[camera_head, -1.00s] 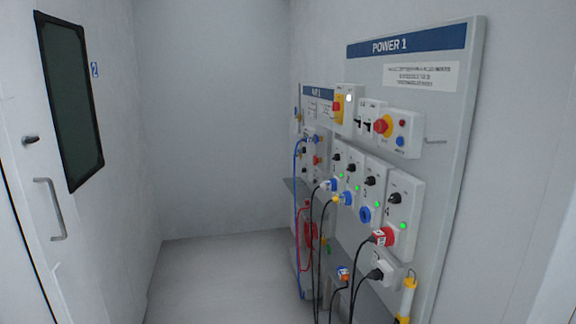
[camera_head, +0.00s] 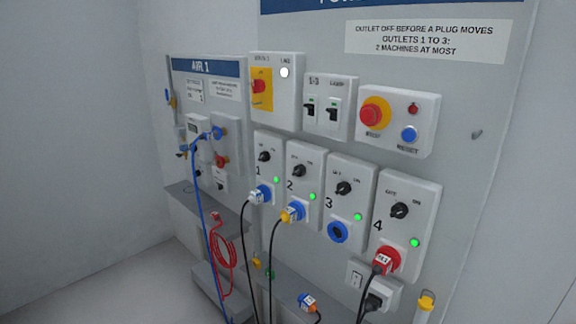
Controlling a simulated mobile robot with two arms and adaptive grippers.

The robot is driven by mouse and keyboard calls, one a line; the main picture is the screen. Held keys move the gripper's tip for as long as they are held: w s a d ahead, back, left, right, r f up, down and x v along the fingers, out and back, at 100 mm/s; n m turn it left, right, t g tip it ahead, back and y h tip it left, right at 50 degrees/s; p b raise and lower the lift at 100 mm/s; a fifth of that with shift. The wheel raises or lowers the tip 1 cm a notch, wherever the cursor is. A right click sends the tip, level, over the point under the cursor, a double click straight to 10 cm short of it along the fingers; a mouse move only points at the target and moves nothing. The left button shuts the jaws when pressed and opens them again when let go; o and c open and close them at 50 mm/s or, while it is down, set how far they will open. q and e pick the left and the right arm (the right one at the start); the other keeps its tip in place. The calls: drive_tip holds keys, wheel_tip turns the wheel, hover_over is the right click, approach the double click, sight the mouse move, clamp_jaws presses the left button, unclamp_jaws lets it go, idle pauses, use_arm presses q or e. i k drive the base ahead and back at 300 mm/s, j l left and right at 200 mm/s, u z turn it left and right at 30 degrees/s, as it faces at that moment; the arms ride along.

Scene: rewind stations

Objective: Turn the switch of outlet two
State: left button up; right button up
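Outlet two (camera_head: 305,187) is a white box on the power panel, second from the left in a row marked 1 to 4. The switch's exact setting is too small to read. Neither of my grippers shows in the head view.
Outlet one (camera_head: 267,167), outlet three (camera_head: 347,200) and outlet four (camera_head: 405,222) stand beside it. Outlet three's blue socket (camera_head: 338,232) is empty. An emergency stop button (camera_head: 374,114) is above. Cables hang below the row. The floor at left (camera_head: 100,280) is clear.

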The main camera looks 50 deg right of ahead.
sight(300, 170)
drive_tip(key=i+j+z, duration=0.1)
drive_tip(key=i+z, duration=0.2)
drive_tip(key=z, duration=0.15)
drive_tip(key=i+j+z, duration=0.2)
drive_tip(key=z, duration=0.3)
drive_tip(key=i+j+z, duration=0.55)
drive_tip(key=j+z, duration=0.35)
drive_tip(key=l, duration=0.15)
